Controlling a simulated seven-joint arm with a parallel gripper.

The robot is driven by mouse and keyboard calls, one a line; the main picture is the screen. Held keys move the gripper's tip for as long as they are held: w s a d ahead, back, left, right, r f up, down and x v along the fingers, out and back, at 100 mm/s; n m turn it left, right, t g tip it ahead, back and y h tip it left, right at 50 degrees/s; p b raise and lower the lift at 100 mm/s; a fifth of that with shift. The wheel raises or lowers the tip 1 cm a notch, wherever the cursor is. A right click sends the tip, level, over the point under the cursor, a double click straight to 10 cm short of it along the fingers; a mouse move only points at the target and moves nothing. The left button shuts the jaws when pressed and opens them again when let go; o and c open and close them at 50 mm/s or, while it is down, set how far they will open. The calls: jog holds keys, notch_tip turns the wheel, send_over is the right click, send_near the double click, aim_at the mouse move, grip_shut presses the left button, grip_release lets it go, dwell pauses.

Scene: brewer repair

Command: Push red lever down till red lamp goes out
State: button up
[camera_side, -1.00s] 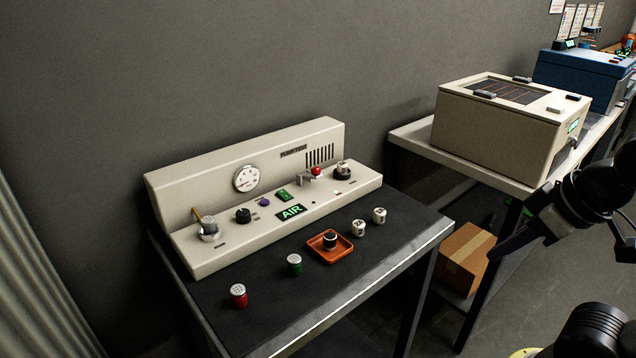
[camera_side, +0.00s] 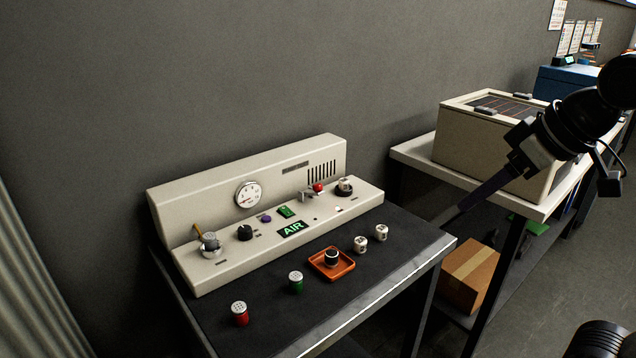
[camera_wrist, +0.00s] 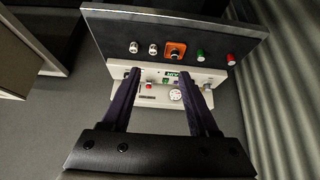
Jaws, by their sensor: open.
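The red lever, a red ball (camera_side: 318,188) on a short metal arm, stands on the right half of the cream panel (camera_side: 200,280) in the side view. The red ball also shows small in the wrist view (camera_wrist: 149,86), between the finger lines. I cannot make out a lit red lamp; small spots on the panel are too small to read. My gripper (camera_side: 452,221) is off to the right of the panel, in front of the second bench and apart from the lever. Its two long dark fingers are spread and empty in the wrist view (camera_wrist: 160,82).
On the dark bench top stand a red shaker (camera_side: 240,313), a green shaker (camera_side: 296,282), an orange tray (camera_side: 346,271) and two white pieces. A cream box (camera_side: 470,150) stands right.

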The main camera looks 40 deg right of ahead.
jog(key=w+r, duration=0.7)
jog(key=w, duration=0.4)
jog(key=g, duration=0.2)
send_over(319, 184)
jog(key=s, duration=0.5)
notch_tip(319, 184, down, 11)
jog(key=x, duration=1.3)
jog(key=shift+s+f, duration=0.1)
jog(key=shift+f, duration=0.25)
grip_shut()
